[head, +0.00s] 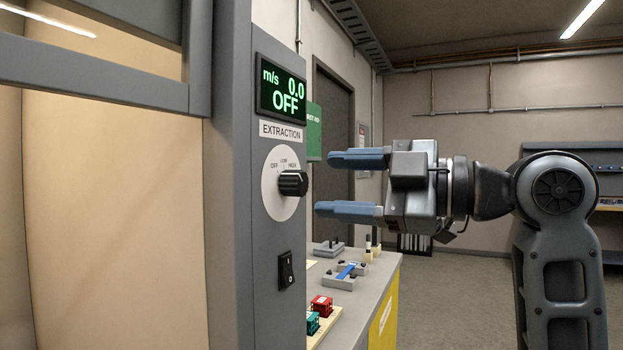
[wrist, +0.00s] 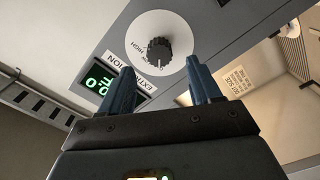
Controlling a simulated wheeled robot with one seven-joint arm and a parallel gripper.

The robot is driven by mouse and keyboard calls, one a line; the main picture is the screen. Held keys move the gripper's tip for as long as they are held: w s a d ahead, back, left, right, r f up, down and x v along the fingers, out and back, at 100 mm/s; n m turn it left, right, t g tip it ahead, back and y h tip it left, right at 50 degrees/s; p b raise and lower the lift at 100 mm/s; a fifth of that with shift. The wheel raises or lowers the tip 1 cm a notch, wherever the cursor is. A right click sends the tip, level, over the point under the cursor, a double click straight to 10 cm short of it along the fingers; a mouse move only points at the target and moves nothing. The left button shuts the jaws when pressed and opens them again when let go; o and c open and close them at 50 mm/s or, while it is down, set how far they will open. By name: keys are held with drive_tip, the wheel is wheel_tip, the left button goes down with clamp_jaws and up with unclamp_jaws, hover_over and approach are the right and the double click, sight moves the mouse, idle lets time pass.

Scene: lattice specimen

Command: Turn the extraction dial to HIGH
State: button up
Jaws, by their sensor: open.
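The extraction dial is a black ribbed knob (head: 293,183) on a white disc (head: 275,196) marked OFF, LOW and HIGH, set on a grey panel. My gripper (head: 325,184) is open and empty, just right of the knob in the head view. Its blue fingers lie one above the other, with the knob level with the gap. In the wrist view the knob (wrist: 159,50) shows beyond the gap between the fingertips, apparently not touched.
A black rocker switch (head: 286,270) sits below the dial on the same panel. A bench (head: 352,312) beyond the panel holds red and green blocks (head: 321,305) and grey fixtures. A glass-like sash frame is at the left. Open floor lies at the right.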

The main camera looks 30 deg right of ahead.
sight(303, 184)
drive_tip(key=shift+p+x, duration=0.3)
drive_tip(key=shift+x, duration=2)
drive_tip(key=c, duration=1)
